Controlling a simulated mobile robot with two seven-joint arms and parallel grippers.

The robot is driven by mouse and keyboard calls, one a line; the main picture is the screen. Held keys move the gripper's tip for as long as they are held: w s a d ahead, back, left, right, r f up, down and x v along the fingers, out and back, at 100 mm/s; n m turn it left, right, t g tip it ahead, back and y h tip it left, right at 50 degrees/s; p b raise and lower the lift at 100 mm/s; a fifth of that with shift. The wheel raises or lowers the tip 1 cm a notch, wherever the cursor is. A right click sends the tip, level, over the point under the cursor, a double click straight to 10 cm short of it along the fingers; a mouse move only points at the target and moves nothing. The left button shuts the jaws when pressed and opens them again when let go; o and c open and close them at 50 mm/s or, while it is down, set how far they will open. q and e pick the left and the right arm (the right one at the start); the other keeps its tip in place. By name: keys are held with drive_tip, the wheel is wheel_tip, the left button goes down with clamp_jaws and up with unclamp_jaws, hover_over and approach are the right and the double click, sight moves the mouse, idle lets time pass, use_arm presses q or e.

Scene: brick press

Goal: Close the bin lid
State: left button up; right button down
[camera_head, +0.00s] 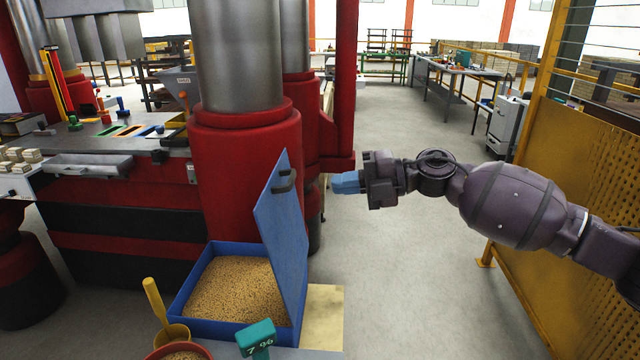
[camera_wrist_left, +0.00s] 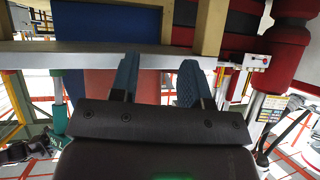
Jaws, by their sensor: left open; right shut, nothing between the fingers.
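The blue bin (camera_head: 188,289) stands low in the middle of the head view, filled with tan grain (camera_head: 238,287). Its blue lid (camera_head: 283,235) stands open, tilted steeply up from the bin's right side.
A yellow perforated fence (camera_head: 560,190) runs along the right, near my right arm. Open floor lies between.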

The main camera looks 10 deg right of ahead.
sight(264, 192)
drive_tip(key=p+x, duration=0.1)
drive_tip(key=x, duration=1.1)
drive_tip(key=shift+w+a+p, duration=0.15)
drive_tip(key=shift+a+p, duration=0.25)
drive_tip(key=shift+f, duration=0.1)
